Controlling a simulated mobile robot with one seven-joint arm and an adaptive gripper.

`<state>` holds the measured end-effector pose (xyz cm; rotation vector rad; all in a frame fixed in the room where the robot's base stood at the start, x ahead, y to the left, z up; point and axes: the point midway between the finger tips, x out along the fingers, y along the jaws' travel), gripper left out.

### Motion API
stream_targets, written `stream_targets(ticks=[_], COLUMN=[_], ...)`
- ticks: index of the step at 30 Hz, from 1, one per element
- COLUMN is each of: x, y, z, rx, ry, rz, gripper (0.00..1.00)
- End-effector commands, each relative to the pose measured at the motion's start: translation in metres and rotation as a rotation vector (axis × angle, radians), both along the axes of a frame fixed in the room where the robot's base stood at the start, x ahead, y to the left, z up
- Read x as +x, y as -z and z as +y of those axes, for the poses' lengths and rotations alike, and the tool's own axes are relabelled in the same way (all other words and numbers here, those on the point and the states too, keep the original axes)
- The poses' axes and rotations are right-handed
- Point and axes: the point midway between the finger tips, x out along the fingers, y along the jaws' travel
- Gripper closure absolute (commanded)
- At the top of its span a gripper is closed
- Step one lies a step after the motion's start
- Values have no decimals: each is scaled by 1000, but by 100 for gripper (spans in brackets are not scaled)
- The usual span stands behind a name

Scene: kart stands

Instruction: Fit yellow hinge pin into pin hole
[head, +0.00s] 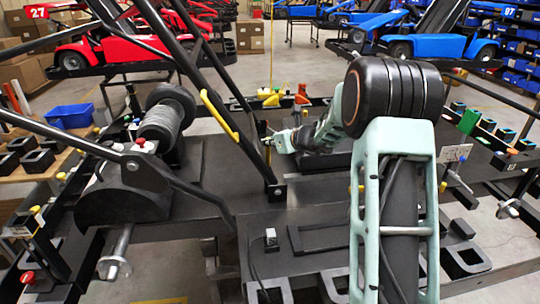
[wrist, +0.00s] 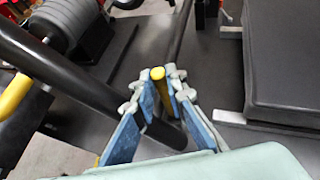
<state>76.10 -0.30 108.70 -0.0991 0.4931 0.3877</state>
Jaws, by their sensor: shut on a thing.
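The yellow hinge pin (wrist: 158,73) shows as a round yellow end between my fingertips in the wrist view. My gripper (wrist: 160,85) has blue-padded fingers closed around it. In the head view my gripper (head: 272,143) is beside the slanted black bars at the middle of the kart frame; the pin is too small there to make out clearly. A thick black tube (wrist: 85,80) runs diagonally behind and below the fingers in the wrist view. I cannot make out the pin hole in either view.
A yellow grip (head: 219,115) is on a slanted black bar left of my gripper. A dark roller (head: 163,122) stands farther left. Several coloured pegs line the frame edges. A blue bin (head: 70,116) sits at the left. A black box (wrist: 284,55) is right of the fingers.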

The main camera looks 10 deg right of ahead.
Motion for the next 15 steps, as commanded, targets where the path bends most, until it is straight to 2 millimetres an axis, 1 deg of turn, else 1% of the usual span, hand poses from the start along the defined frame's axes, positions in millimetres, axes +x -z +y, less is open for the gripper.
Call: stream_targets(ticks=[3,6,9,15], x=[0,0,0,0], y=[19,32,36,35], z=[0,0,0,0], rx=[1,1,0,0], ry=[1,0,0,0], rz=[4,3,0,-1], gripper=[100,100,100,100])
